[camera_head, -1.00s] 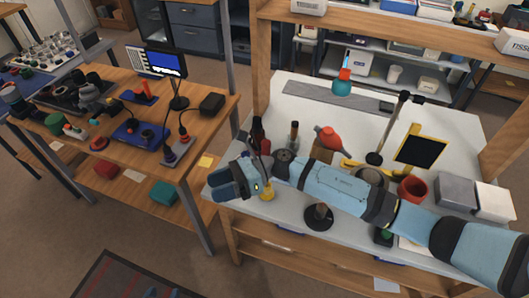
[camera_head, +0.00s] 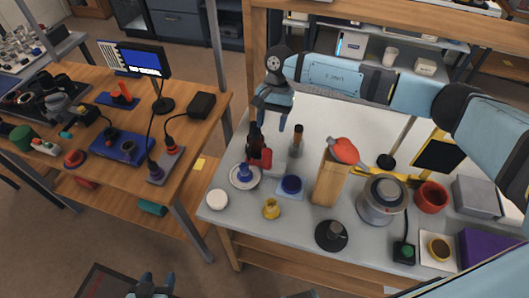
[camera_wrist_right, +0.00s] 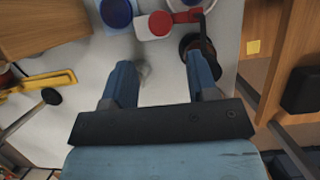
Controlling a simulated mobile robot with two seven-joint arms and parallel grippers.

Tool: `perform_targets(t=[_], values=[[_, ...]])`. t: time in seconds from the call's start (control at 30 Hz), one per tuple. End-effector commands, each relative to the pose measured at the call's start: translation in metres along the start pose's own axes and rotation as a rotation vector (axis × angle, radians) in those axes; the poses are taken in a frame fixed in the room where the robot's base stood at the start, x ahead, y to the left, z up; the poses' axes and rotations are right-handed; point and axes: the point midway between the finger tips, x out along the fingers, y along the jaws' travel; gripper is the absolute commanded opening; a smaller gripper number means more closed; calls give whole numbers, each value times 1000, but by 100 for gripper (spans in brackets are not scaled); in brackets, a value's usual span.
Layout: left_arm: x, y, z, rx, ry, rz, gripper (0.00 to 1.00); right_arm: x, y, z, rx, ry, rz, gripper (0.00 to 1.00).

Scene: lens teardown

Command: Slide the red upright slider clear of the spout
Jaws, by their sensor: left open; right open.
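A red upright piece (camera_head: 266,157), which looks like the slider, stands at the left end of the white bench beside a dark upright bottle-like part (camera_head: 254,140). In the right wrist view, red parts (camera_wrist_right: 187,16) show near the top, beside a small white block with a red top (camera_wrist_right: 155,24). I cannot tell which part is the spout. My right gripper (camera_head: 271,122) is open and empty, pointing down above and behind these parts. In the right wrist view its fingers (camera_wrist_right: 160,64) are apart, with the dark part close to the right finger. My left gripper (camera_head: 152,284) is open and empty at the bottom edge.
A saucer (camera_head: 231,183) with a blue piece, a blue round dish (camera_head: 291,185) and a yellow piece (camera_head: 271,209) stand in front. A wooden block (camera_head: 326,185) and a grey pot (camera_head: 381,205) stand to the right.

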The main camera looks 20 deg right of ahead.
Motion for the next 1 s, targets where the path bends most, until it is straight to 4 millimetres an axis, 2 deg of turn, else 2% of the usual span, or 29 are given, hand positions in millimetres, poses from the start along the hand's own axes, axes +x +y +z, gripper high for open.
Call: perform_targets(t=[0.1,0.3,0.5,0.7,1.0], values=[[-5,3,4,-2,-17,5,52,23,0,2,0,-5,2,53],[-7,2,-5,0,-12,3,52,67,0,2,1,-5,1,53],[-8,2,-14,1,-3,2,52,102,-1,2,1,-4,-1,53],[-10,1,-17,1,0,2,52,119,-1,2,1,-3,-2,53],[-10,1,-16,1,-1,1,52,122,-1,1,1,-2,-3,53]])
